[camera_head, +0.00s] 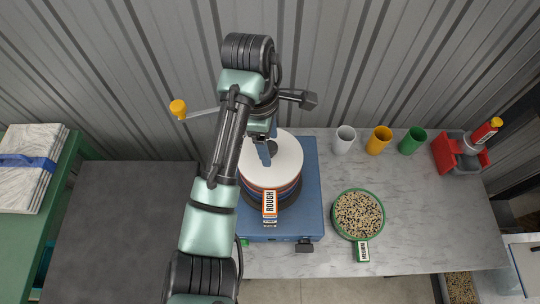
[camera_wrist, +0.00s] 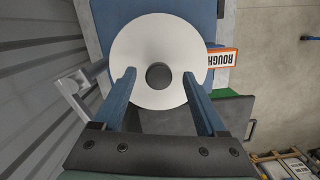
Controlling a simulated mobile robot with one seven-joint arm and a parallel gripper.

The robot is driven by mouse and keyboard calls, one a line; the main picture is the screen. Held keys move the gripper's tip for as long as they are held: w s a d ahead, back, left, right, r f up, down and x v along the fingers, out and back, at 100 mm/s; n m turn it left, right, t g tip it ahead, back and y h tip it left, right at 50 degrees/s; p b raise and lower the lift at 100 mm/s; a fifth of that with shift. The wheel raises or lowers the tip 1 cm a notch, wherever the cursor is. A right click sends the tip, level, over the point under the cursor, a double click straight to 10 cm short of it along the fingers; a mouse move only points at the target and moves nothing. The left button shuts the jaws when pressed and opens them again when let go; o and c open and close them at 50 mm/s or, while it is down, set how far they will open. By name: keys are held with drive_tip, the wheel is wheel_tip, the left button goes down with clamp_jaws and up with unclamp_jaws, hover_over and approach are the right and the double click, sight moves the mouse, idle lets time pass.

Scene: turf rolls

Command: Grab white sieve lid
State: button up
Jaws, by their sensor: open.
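The white sieve lid (camera_head: 290,158) is a round disc on top of a sieve stack (camera_head: 283,192) with an orange "ROUGH" tag (camera_head: 269,204). In the wrist view the lid (camera_wrist: 160,35) shows a dark round knob (camera_wrist: 159,76) at its centre. My gripper (camera_wrist: 159,74) is open, with its two blue fingers on either side of the knob and visible gaps to it. In the head view my gripper (camera_head: 267,155) is over the lid, and my arm hides part of the stack's left side. I cannot tell the fingertips' height above the lid.
The stack stands on a blue machine base (camera_head: 308,210). To its right are a green-rimmed sieve of grains (camera_head: 358,215), white (camera_head: 344,140), yellow (camera_head: 379,140) and green (camera_head: 412,141) cups, and a red bin (camera_head: 447,153). A corrugated wall (camera_head: 350,60) stands behind.

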wheel_tip(320, 180, down, 2)
drive_tip(key=shift+w+d+f+p, duration=0.1)
drive_tip(key=shift+p, duration=0.2)
clamp_jaws()
